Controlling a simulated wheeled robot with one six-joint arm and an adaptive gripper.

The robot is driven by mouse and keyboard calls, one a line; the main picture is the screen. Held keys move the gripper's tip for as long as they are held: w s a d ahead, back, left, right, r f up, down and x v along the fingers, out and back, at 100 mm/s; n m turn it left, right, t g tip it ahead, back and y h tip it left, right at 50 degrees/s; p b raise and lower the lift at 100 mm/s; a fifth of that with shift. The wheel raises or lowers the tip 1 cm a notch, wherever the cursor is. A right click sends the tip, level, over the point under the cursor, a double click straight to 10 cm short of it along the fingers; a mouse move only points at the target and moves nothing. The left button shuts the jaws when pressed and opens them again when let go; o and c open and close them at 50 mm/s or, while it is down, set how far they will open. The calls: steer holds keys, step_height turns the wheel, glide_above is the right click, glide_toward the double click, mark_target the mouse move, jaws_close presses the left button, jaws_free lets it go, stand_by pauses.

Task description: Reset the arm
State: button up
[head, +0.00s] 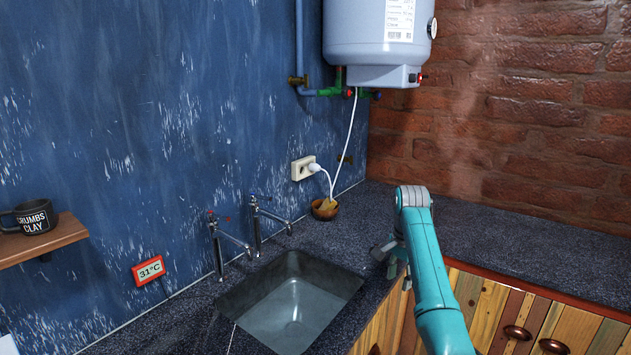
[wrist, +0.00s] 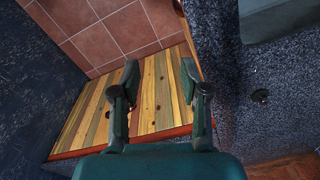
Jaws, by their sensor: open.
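My teal arm (head: 430,270) rises from the lower right of the head view and bends over the front edge of the counter. My gripper (head: 382,250) is partly hidden behind the arm, near the counter edge to the right of the sink. In the wrist view my gripper (wrist: 160,70) shows two dark fingers standing apart with nothing between them. Behind the gap are the striped wooden cabinet front (wrist: 153,95) and floor tiles.
The dark speckled counter (head: 505,240) runs along both walls. A grey sink (head: 292,308) with two taps (head: 258,222) lies left of my arm. A small bowl (head: 325,209) stands by the socket (head: 302,168). A white boiler (head: 372,35) hangs above. The right counter is clear.

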steer(key=s+f+n+t, duration=0.1)
steer(key=s+f, duration=0.2)
steer(key=f, duration=0.6)
steer(key=s+a+f+n+t, duration=0.1)
steer(key=s+f, duration=0.2)
steer(key=f, duration=0.7)
steer(key=s+f+n+t, duration=0.1)
steer(key=s+f, duration=0.2)
steer(key=f, duration=0.6)
steer(key=s+a+f+n+t, duration=0.1)
steer(key=s+f+t, duration=0.1)
steer(key=s+f, duration=0.6)
steer(key=s+a+f+n+t, duration=0.15)
steer(key=s+f, duration=0.25)
steer(key=s, duration=0.8)
steer(key=s+r+n+t, duration=0.1)
steer(key=s+r+t, duration=0.15)
steer(key=s, duration=0.85)
steer(key=s+r+n+t, duration=0.2)
steer(key=s+r, duration=0.1)
steer(key=s, duration=0.8)
steer(key=s+r+n+t, duration=0.1)
steer(key=s+r, duration=0.7)
steer(key=r, duration=0.3)
steer(key=s+r+n+t, duration=0.2)
steer(key=s+r, duration=0.6)
steer(key=r, duration=0.4)
steer(key=shift+s+a, duration=0.2)
steer(key=shift+r, duration=0.1)
